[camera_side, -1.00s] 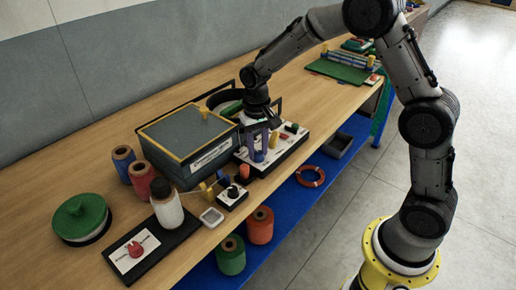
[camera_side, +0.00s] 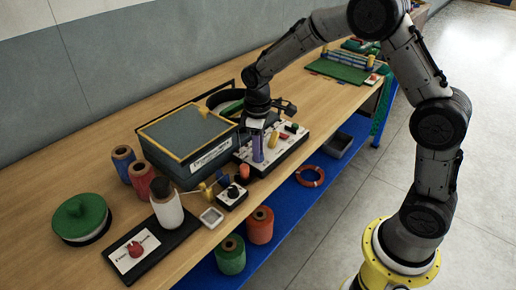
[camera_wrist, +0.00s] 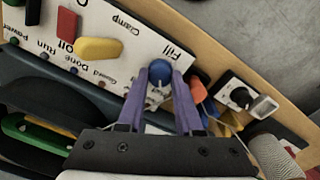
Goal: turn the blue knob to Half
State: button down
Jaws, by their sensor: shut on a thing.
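The blue knob (camera_wrist: 160,70) sits on the white control panel (camera_wrist: 140,40), near the word "Fill" in the wrist view. My gripper (camera_wrist: 160,84) has its two purple fingers on either side of the knob, shut on it. In the side view my gripper (camera_side: 258,148) points down at the near-left part of the panel (camera_side: 292,143), and its fingers hide the knob there. I cannot read a "Half" mark, and the knob's pointer direction is unclear.
A yellow knob (camera_wrist: 99,48) and a red switch (camera_wrist: 67,24) sit on the same panel. An orange part (camera_wrist: 197,90) is close beside the right finger. A small black-knobbed box (camera_side: 232,195) and a grey-lidded box (camera_side: 188,132) stand nearby. The bench edge is close in front.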

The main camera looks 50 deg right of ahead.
jog(key=shift+r+n, duration=0.1)
jog(key=shift+n, duration=0.9)
jog(key=c, duration=0.6)
grip_release()
notch_tip(320, 180, up, 14)
jog(key=shift+s+a+f, duration=0.1)
jog(key=shift+s+a, duration=0.05)
